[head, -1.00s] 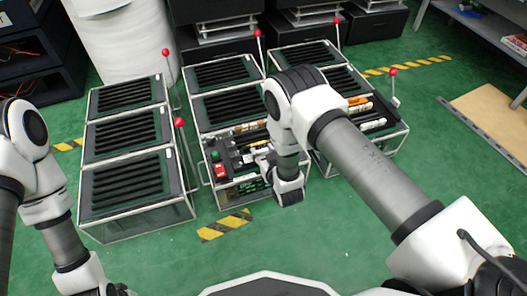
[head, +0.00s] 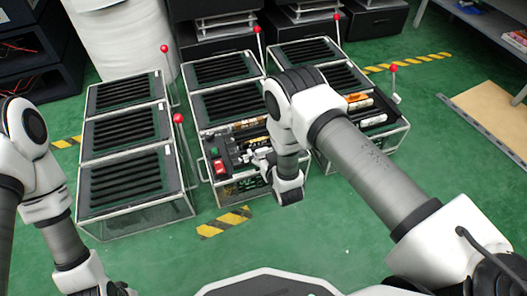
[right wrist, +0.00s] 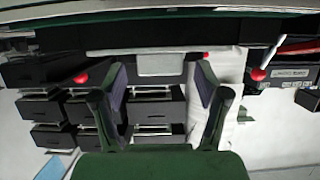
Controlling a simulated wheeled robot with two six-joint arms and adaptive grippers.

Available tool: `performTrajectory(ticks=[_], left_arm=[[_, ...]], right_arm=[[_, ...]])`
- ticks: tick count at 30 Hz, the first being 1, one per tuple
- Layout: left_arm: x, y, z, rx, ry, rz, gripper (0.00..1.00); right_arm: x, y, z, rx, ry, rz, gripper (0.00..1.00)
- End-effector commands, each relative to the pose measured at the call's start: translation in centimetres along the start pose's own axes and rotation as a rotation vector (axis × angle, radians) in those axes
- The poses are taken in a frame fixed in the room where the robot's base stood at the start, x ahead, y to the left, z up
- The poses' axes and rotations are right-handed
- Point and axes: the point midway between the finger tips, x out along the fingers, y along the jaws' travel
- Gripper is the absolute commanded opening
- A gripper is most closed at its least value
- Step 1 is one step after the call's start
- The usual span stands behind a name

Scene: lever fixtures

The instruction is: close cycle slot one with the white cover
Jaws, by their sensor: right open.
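Three glass-sided lever fixtures stand on the floor in the head view. The left fixture (head: 123,132) has black slatted covers on all three sections. The middle fixture (head: 217,104) has slatted covers on its two rear sections; its front section is uncovered, showing a red block (head: 219,167) and small parts. The right fixture (head: 302,51) shows orange and white cylinders in its front section. My right gripper (head: 258,157) is at the middle fixture's front section, partly hidden by my arm. Its open fingers (right wrist: 160,80) show nothing held. My left gripper (head: 118,289) is at the bottom edge. I cannot identify a white cover.
Red-knobbed levers (head: 178,119) rise beside the fixtures. A large white roll (head: 122,40) and black drawer units (head: 375,20) stand behind. A shelf (head: 495,30) and wooden board (head: 490,115) are at right. Green floor is free in front.

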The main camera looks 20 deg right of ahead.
Motion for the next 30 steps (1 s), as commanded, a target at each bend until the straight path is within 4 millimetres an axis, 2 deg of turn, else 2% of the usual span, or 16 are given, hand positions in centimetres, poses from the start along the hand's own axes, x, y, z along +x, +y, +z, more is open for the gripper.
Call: performTrajectory(ticks=[5,15,18,22,30], left_arm=[[0.0,0.0,0.0,0.000,0.000,0.000,0.40],[0.0,0.0,0.0,0.000,0.000,0.000,0.40],[0.0,0.0,0.0,0.000,0.000,0.000,0.40],[0.0,0.0,0.0,0.000,0.000,0.000,0.40],[0.0,0.0,0.0,0.000,0.000,0.000,0.40]], right_arm=[[-1.3,0.0,0.1,0.000,-0.002,0.000,0.74],[-9.6,0.0,0.1,-0.002,-0.005,-0.001,0.74],[-11.2,0.0,0.1,-0.001,-0.004,-0.001,0.74],[-12.0,0.0,0.0,0.000,-0.001,0.000,0.74],[-12.0,0.0,0.0,0.000,0.000,0.000,0.74]])
